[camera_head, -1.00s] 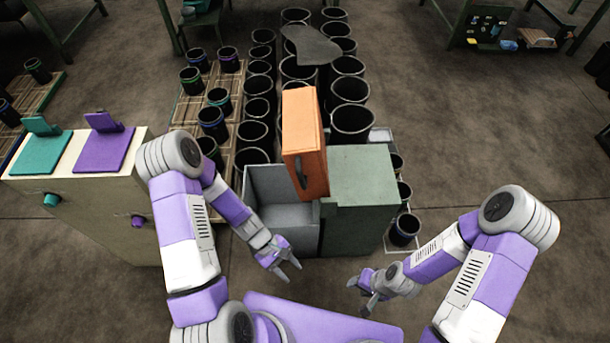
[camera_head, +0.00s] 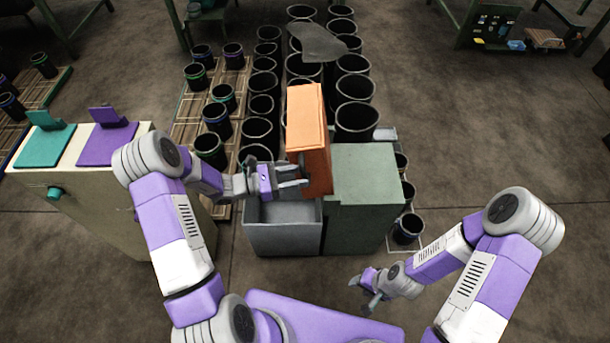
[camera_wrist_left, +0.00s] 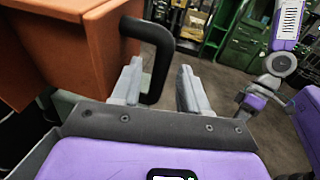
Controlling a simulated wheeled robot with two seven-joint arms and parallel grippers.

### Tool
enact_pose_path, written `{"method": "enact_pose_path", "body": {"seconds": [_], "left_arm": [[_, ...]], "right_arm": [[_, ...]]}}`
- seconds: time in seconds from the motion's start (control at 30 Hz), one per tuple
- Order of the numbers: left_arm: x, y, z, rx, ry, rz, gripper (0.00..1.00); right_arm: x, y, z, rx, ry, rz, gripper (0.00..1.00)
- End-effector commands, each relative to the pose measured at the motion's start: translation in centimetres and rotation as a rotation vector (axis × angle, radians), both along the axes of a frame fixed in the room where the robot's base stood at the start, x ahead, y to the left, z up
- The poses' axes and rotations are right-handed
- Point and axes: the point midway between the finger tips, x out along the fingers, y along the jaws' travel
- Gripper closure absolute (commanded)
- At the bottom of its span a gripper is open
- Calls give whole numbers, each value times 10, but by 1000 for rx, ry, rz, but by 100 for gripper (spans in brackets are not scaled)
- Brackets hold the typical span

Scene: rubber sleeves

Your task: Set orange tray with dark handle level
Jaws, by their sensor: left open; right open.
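The orange tray (camera_head: 306,120) stands steeply tilted on end above the gap between a grey bin and a green box in the head view. It fills the upper left of the left wrist view (camera_wrist_left: 75,45). Its dark handle (camera_wrist_left: 160,60) shows there as a loop beside and partly between the open fingers of my left gripper (camera_wrist_left: 158,88). In the head view my left gripper (camera_head: 292,177) is at the tray's lower left and hides the handle. My right gripper (camera_head: 366,290) is open and empty, low in front of the green box.
The grey open bin (camera_head: 283,238) and green box (camera_head: 365,190) stand side by side under the tray. Several black sleeves (camera_head: 355,118) stand in rows behind. A cabinet (camera_head: 85,205) with teal and purple pads is at left. Floor in front right is clear.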

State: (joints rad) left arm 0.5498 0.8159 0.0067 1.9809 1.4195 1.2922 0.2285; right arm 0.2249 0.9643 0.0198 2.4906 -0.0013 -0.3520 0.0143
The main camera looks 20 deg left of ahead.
Motion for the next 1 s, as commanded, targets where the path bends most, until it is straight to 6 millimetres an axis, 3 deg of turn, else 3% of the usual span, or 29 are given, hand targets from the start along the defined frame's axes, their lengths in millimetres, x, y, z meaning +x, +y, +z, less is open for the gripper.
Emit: {"method": "enact_pose_path", "body": {"seconds": [0.2, 0.5, 0.8, 1.0], "left_arm": [[10, -20, -1, 1, 0, 0, 56], [11, -23, 0, 2, 0, -1, 56], [11, -23, 0, 2, 0, 0, 100], [11, -23, 0, 2, 0, 0, 100]], "right_arm": [[0, 0, -4, 0, 0, 0, 57], [0, 0, -4, 0, 0, 0, 57], [0, 0, -4, 0, 0, 0, 57], [0, 0, -4, 0, 0, 0, 57]]}}
